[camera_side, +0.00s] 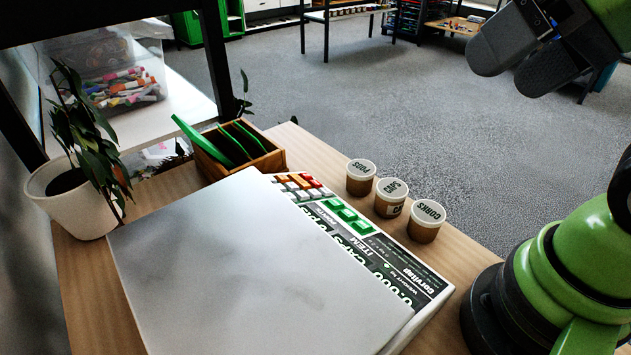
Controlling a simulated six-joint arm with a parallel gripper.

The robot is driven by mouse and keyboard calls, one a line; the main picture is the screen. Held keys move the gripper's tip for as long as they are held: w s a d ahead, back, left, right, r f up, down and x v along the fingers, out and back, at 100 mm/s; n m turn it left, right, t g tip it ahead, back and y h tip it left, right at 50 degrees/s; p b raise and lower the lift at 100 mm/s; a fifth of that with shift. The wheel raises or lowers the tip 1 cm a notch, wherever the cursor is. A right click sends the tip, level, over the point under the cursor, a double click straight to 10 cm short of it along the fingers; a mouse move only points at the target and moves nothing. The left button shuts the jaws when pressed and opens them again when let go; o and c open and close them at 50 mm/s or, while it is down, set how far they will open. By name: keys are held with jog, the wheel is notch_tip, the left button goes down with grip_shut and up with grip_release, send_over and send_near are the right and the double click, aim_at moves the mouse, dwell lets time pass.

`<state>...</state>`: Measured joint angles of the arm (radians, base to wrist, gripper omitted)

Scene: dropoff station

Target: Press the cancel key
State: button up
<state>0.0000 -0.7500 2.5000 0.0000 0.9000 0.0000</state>
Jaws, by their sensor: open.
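A white weighing scale (433,306) with a large pale metal plate (250,265) sits on the wooden table. Its keypad (300,187) is at the far end, partly behind the plate's edge. It has white, orange and red keys, and larger green keys (345,215) lie beside it. A red key (312,181) shows near the keypad's far corner; key labels are too small to read, so I cannot tell which is cancel. My gripper (517,62) is at the top right, open and empty, high above and well apart from the scale.
Three lidded tubs stand beside the scale: pods (360,178), caps (391,198) and corks (427,221). A wooden box (275,158) with green items is behind the keypad. A potted plant (55,212) stands at the left. The space above the keypad looks clear.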

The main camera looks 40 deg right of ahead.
grip_shut()
dwell(0.4)
dwell(1.4)
